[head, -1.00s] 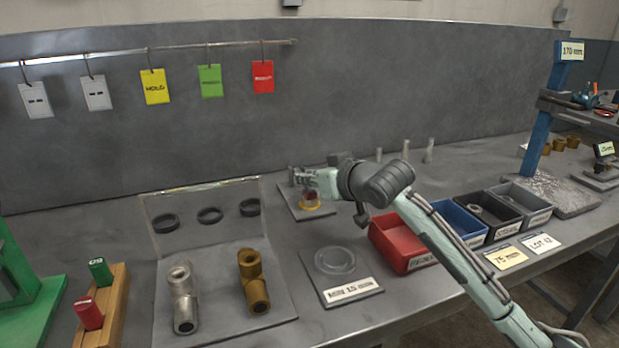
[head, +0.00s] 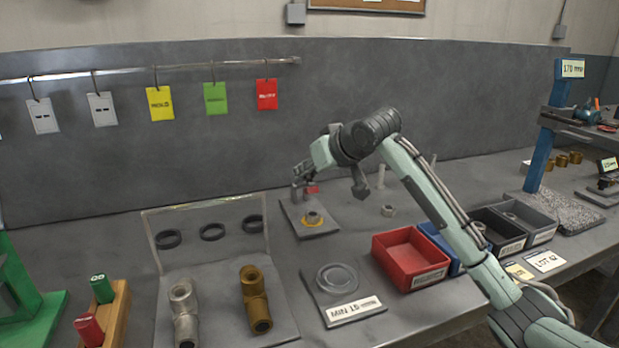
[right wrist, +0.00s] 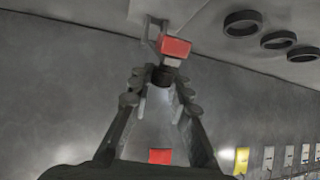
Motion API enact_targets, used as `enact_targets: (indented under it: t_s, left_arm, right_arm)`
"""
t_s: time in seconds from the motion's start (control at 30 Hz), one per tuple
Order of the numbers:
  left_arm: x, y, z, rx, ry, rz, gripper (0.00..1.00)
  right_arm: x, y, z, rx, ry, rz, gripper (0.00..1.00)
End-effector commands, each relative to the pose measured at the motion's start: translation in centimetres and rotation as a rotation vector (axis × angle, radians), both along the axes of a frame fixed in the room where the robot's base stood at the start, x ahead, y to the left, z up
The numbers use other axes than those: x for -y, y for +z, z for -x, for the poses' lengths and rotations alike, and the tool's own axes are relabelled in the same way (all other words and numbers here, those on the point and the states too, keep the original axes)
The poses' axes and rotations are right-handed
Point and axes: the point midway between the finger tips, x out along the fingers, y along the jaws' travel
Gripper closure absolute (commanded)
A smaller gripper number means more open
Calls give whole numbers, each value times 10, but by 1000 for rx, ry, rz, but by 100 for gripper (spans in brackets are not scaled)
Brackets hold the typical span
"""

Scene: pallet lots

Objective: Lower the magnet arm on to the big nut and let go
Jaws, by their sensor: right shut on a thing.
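The big nut (head: 313,217) sits in a yellow ring on a grey plate (head: 318,235) at the back of the bench. The magnet arm's red block (head: 313,189) shows above and behind the nut, apart from it in the picture. My right gripper (head: 298,190) is at the arm, up and left of the nut. In the right wrist view its fingers (right wrist: 162,85) close around a dark cylindrical part, with the red block (right wrist: 175,47) just beyond. The nut is not seen there. My left gripper is not in view.
A loose nut (head: 388,210) and a standing pin (head: 381,176) are to the right. A red bin (head: 410,258) and a clear disc on a labelled plate (head: 345,309) stand nearer. A panel with black rings (head: 212,231) is at the left. Coloured tags hang behind.

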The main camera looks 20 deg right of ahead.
Motion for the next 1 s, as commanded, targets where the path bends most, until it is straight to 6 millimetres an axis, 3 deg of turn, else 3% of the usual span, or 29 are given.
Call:
enact_targets:
  t_s: [0.03, 0.6, 0.63, 0.8, 1.0]
  left_arm:
    - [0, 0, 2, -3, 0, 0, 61]
    - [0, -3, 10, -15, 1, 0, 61]
    - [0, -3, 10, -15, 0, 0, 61]
    - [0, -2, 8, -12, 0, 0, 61]
    - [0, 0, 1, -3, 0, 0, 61]
  right_arm:
    - [1, 7, -3, 15, -3, -1, 100]
    - [2, 10, -6, 18, -4, 0, 100]
    - [2, 10, -5, 18, -5, 0, 80]
    - [2, 8, -5, 12, -3, 0, 61]
    - [1, 6, -4, 8, -3, 0, 61]
